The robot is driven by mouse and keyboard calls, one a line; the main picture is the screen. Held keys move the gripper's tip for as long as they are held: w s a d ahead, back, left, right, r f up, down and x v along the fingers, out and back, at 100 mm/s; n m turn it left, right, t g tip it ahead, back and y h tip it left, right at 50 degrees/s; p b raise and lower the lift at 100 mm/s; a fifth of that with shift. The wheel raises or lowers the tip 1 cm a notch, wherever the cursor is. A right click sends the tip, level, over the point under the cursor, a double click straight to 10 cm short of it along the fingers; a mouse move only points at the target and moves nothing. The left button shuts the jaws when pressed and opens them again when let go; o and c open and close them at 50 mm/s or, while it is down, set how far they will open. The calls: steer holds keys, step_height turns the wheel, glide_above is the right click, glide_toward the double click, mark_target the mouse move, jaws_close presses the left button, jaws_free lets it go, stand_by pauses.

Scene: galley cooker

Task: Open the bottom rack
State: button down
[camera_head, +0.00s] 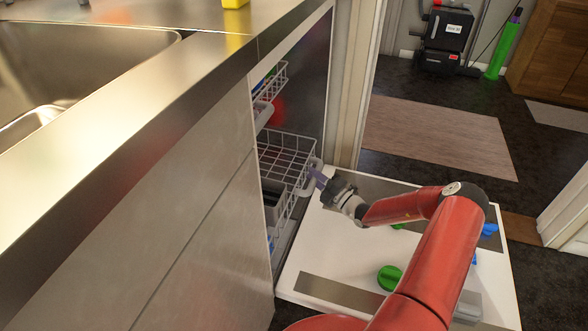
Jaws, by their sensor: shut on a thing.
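A dishwasher stands under the counter with its white door (340,248) folded down flat. The bottom rack (285,152), a white wire basket, sits inside, its front edge near the opening. A light grey handle (308,167) is on its front. My gripper (316,175) reaches in from the right over the door. The fingertips are small here and partly merge with the handle. The upper rack (268,85) is inside above. The far side of the bottom rack is hidden by the cabinet.
The steel counter (150,90) with a sink (70,60) runs along the left. Green (389,277) and blue parts lie on the open door, partly behind my red arm. A rug (435,135) and a dark floor lie beyond. A door frame (357,90) stands just behind the dishwasher.

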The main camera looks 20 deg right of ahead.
steer(key=s+d, duration=0.6)
steer(key=d, duration=0.3)
steer(key=s+d, duration=0.7)
steer(key=d, duration=0.3)
steer(key=shift+d, duration=0.15)
steer(key=c, duration=1.3)
jaws_free()
